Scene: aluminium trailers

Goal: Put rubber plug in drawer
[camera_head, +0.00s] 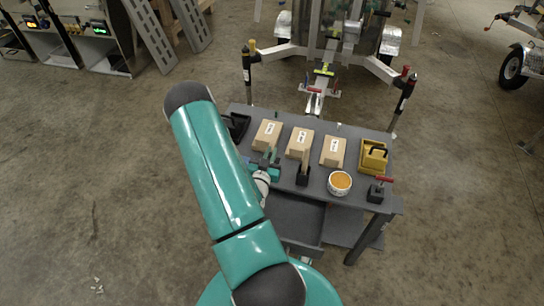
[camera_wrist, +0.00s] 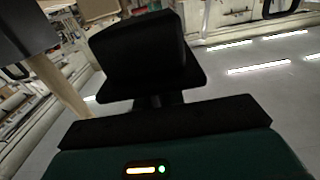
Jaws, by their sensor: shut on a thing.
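My gripper (camera_head: 270,166) is low over the left part of the grey workbench, beside the nearest-left cardboard box. In the wrist view a black block with a flat flange (camera_wrist: 140,50) fills the space in front of the gripper body; it looks like the rubber plug held in the jaws, though the fingers are hard to make out. In the head view the plug is too small and hidden to tell. The drawer (camera_head: 296,215) sticks out open under the bench's front edge, below my gripper, and its visible inside looks empty.
A trailer (camera_head: 325,50) stands behind. Floor in front is clear.

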